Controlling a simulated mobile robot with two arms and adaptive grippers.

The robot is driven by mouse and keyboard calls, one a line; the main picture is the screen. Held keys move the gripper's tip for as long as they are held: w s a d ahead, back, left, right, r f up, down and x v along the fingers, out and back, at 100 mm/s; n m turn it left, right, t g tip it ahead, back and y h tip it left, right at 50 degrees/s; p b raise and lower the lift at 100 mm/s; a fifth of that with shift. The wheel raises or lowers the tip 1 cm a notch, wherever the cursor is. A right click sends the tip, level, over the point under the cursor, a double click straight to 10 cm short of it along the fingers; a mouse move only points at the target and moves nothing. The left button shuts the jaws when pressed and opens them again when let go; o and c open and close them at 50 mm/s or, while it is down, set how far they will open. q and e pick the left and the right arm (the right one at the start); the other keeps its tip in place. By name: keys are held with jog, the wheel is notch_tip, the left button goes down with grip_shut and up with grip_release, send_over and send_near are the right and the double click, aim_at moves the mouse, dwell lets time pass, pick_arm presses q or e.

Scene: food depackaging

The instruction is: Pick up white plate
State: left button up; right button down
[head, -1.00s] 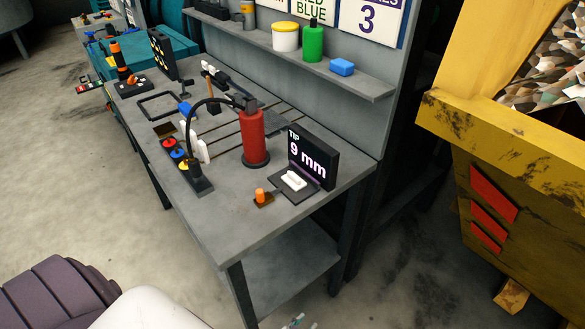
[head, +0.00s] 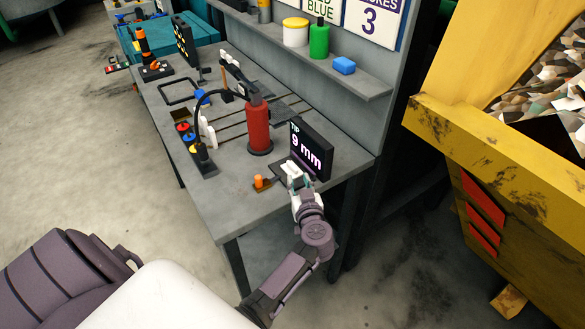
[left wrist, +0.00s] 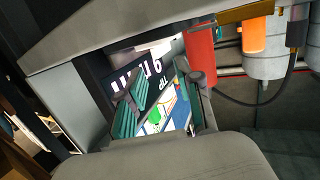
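A small white block (head: 292,169) lies on a dark stand in front of the "TIP 9 mm" display (head: 312,150), near the bench's front corner. An upright white plate-like piece (head: 207,130) stands further back, beside the coloured buttons. I cannot tell which one is the white plate. My left gripper (head: 301,184) is at the near side of the white block, partly overlapping it in the head view; contact is unclear. In the left wrist view its teal fingers (left wrist: 165,106) are apart, with the display beyond them and nothing clearly held. My right gripper is not in view.
A red cylinder (head: 258,125) stands on the grey bench (head: 225,205) left of the display. A small orange knob (head: 260,182) sits left of my gripper. A shelf (head: 360,84) with several containers runs behind. A yellow bin (head: 490,150) stands at right.

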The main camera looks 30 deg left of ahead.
aim_at(294, 169)
pick_arm(q)
jog(key=x, duration=0.6)
jog(key=shift+w+a+f+p, duration=0.1)
jog(key=shift+a+f+p, duration=0.1)
jog(key=shift+p, duration=0.1)
jog(key=shift+r, duration=0.1)
jog(key=shift+d, duration=0.1)
jog(key=shift+c, duration=0.3)
grip_shut()
